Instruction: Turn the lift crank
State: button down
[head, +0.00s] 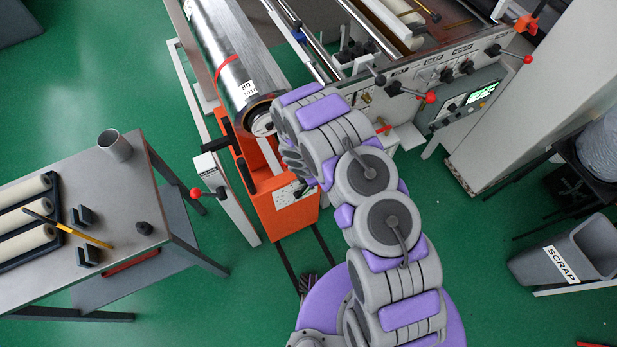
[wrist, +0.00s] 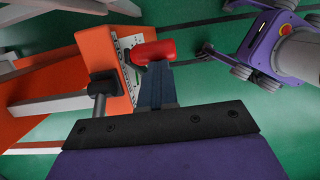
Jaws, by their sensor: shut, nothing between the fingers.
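A red crank grip (wrist: 153,52) shows in the wrist view in front of the orange lift cart (wrist: 62,75). My gripper (wrist: 157,68) is shut and empty, its fingertips overlapping the lower edge of the red grip in the picture; I cannot tell whether they touch. A black hub (wrist: 103,84) with a grey rod sits left of the fingers, and the link between hub and grip is not clear. In the head view the orange lift cart (head: 262,205) stands under my forearm and wrist, which hide the red grip and my fingertips.
A metal foil roll (head: 225,55) lies above the cart. A red-knobbed lever (head: 195,192) juts out left of the cart. The machine panel (head: 440,80) has several knobs and levers. A grey table (head: 115,190) stands left, and a scrap bin (head: 565,252) right. Green floor separates table and cart.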

jog(key=shift+w+d+f+g+y+p, duration=0.15)
jog(key=shift+w+d+f+y+p, duration=0.1)
jog(key=shift+d+p, duration=0.15)
jog(key=shift+w+d+f+g+y+p, duration=0.15)
jog(key=shift+d+f+y+p, duration=0.15)
jog(key=shift+d, duration=0.1)
jog(key=w+d+f, duration=0.4)
jog(key=d+f, duration=0.3)
jog(key=f, duration=0.1)
jog(key=shift+w, duration=0.35)
dwell(0.6)
